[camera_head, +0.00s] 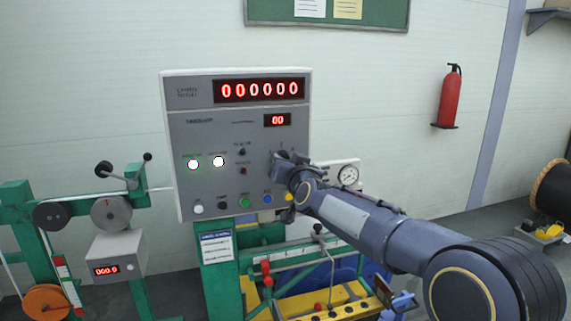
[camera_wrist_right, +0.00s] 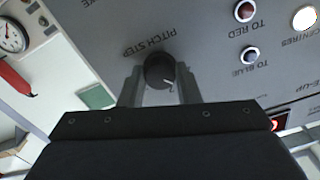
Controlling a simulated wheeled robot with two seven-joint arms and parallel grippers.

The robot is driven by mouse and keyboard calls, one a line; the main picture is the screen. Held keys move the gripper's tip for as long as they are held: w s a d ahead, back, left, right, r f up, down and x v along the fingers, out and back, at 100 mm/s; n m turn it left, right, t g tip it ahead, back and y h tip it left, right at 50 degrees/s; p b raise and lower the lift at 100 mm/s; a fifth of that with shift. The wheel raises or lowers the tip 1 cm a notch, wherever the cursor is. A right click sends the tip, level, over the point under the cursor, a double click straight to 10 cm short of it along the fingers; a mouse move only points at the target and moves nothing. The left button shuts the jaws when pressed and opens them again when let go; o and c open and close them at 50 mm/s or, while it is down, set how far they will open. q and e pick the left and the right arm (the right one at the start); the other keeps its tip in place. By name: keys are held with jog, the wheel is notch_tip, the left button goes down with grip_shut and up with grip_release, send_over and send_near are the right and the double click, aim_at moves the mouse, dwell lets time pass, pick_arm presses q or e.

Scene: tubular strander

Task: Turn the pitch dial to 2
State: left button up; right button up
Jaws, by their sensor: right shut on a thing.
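In the head view my right gripper (camera_head: 287,165) reaches the panel's right part and hides the dial. The small red display (camera_head: 277,120) above reads 00. My left gripper is not in view.
Coloured buttons (camera_head: 244,203) line the panel's lower edge close to my right gripper. A pressure gauge (camera_head: 348,175) stands right of the panel. Green machine frames fill the lower left.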

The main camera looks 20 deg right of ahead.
jog(key=shift+m+b, duration=0.3)
jog(key=shift+m, duration=3.6)
jog(key=o, duration=1)
jog(key=s, duration=0.7)
jog(key=shift+s+d, duration=0.1)
jog(key=shift+s, duration=0.3)
